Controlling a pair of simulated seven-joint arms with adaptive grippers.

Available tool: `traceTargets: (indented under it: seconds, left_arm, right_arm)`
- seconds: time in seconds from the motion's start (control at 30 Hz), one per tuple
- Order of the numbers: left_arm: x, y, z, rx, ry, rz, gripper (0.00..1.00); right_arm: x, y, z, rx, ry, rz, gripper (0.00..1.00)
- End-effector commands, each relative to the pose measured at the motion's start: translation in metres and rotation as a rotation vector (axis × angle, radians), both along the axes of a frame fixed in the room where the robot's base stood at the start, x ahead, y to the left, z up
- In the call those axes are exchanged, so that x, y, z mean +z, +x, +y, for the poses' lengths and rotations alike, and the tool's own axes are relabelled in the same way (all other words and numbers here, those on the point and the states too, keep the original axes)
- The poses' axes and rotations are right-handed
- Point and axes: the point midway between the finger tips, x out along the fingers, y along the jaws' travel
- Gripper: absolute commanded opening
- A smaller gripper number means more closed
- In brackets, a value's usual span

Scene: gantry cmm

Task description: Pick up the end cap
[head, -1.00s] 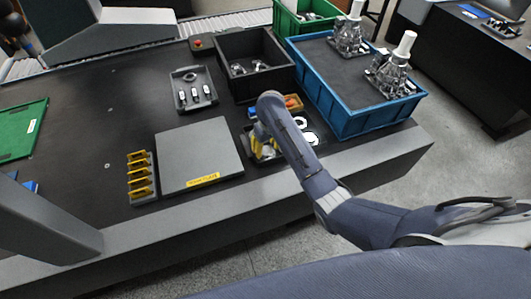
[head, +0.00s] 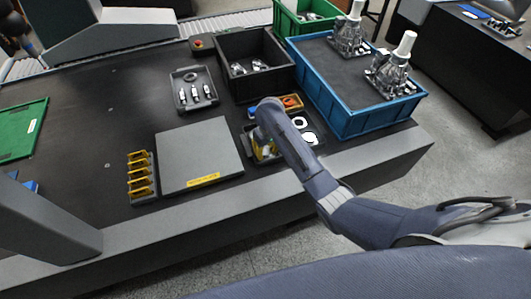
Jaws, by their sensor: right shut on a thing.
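My right gripper (head: 264,150) reaches down over the dark parts tray (head: 288,150) near the front of the bench, right of the grey plate. My own forearm and wrist cover much of it. The gripper is shut on a small pale part, which I take to be the end cap; it is mostly hidden and its outline is unclear. Two pale ring-like parts (head: 309,138) lie in the tray just right of my wrist. My left gripper is not in view.
A grey plate (head: 200,150) and a yellow-slotted rack (head: 141,178) are to the left. Behind are a small tray (head: 181,102) with metal parts and a black bin (head: 222,72). A blue crate (head: 352,124) stands at right. The bench's left middle is clear.

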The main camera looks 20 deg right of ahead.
Motion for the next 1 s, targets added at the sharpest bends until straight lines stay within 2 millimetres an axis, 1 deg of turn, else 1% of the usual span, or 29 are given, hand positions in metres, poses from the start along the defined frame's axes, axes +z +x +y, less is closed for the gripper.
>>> traceTargets:
  seconds: [0.03,0.07,0.33,0.57,0.73,1.0]
  left_arm:
    - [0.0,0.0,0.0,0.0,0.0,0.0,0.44]
    - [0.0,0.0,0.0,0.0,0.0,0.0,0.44]
    - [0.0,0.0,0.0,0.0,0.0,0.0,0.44]
    - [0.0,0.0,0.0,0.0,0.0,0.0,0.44]
    - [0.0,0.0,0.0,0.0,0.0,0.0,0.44]
    - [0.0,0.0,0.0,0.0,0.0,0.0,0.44]
  right_arm:
    - [-0.005,-0.004,0.0,0.0,-0.002,0.01,0.02]
    - [-0.004,-0.003,0.0,0.0,-0.001,0.009,0.0]
    - [-0.002,-0.002,0.0,-0.001,0.001,0.004,0.0]
    - [0.006,0.0,0.0,-0.002,0.003,0.001,0.0]
    - [0.022,0.001,0.001,-0.001,0.004,-0.002,0.0]
    - [0.059,0.001,0.001,0.0,0.004,-0.005,0.0]
